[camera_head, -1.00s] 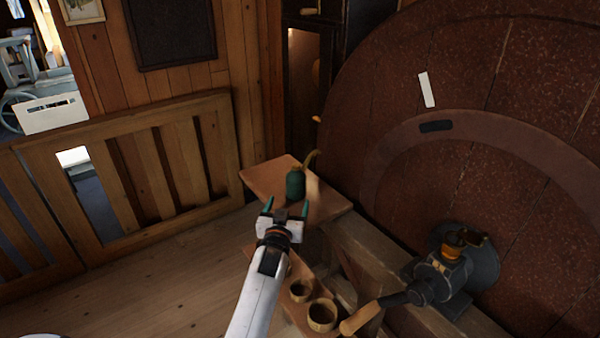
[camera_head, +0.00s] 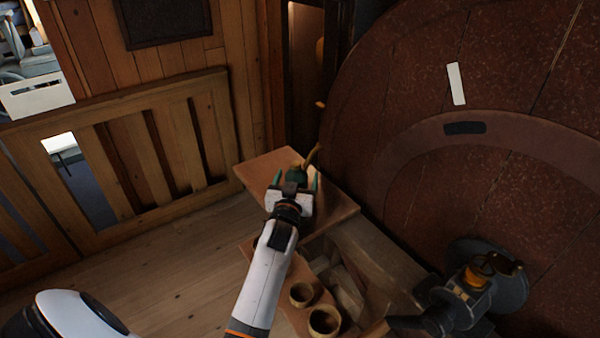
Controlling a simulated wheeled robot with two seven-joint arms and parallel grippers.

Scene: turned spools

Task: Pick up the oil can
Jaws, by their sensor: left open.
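The oil can (camera_head: 297,173) has a dark green body and a thin brass-coloured spout that slants up to the right. It stands upright on the upper wooden board (camera_head: 330,207) beside the big wheel. My left gripper (camera_head: 296,183) is open, with one fingertip to each side of the can's body. The gripper's own body hides the can's lower part, so I cannot tell whether the fingers touch it. My right gripper is not in view.
Two wooden cups (camera_head: 325,321) stand on a lower board in front. The large reddish-brown wheel (camera_head: 480,80) rises close on the right, with a dark hub fitting (camera_head: 470,297) below. A slatted wooden barrier (camera_head: 130,160) is at the left.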

